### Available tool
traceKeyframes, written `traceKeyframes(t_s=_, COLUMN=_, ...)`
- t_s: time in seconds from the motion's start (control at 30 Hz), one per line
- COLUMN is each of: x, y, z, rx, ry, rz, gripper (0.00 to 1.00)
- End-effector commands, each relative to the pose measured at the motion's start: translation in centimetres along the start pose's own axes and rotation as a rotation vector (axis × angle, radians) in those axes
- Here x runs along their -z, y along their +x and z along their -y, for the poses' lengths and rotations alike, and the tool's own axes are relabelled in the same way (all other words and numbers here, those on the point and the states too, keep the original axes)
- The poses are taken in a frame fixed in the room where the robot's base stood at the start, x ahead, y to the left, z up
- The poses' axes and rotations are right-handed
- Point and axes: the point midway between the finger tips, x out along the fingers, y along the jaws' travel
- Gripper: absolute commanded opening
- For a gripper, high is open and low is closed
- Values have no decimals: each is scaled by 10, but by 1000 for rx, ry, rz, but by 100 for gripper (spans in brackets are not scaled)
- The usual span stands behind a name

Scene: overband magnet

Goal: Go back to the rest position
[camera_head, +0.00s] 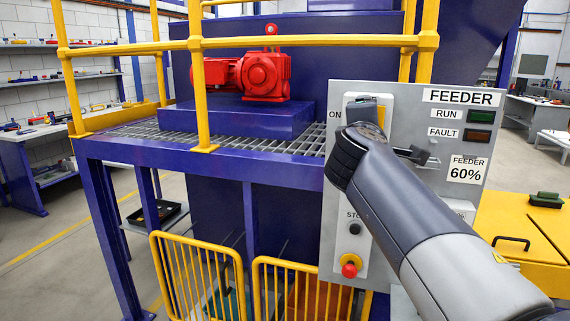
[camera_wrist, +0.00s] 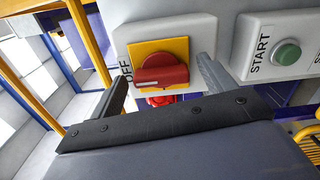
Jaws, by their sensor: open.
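My gripper (camera_wrist: 160,72) is open, with one dark finger on each side of a red rotary switch (camera_wrist: 161,74) on a yellow plate. Nothing is seen held, and I cannot tell whether a finger touches the switch. The word OFF shows beside it. In the head view my arm reaches up from the lower right across the grey FEEDER panel (camera_head: 400,98). There it hides the switch, and dark gripper parts show against the panel.
A green START button (camera_wrist: 288,53) is right of the fingers. Lower on the panel are a black STOP button (camera_head: 354,229) and a red emergency stop (camera_head: 350,268). Yellow railings (camera_head: 200,70) and a red motor (camera_head: 262,76) are left. A yellow cabinet (camera_head: 515,220) stands right.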

Motion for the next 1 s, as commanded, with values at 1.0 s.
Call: traceKeyframes(t_s=1.0, x=0, y=0, z=-5, rx=3, ry=-854, rz=-2, gripper=78)
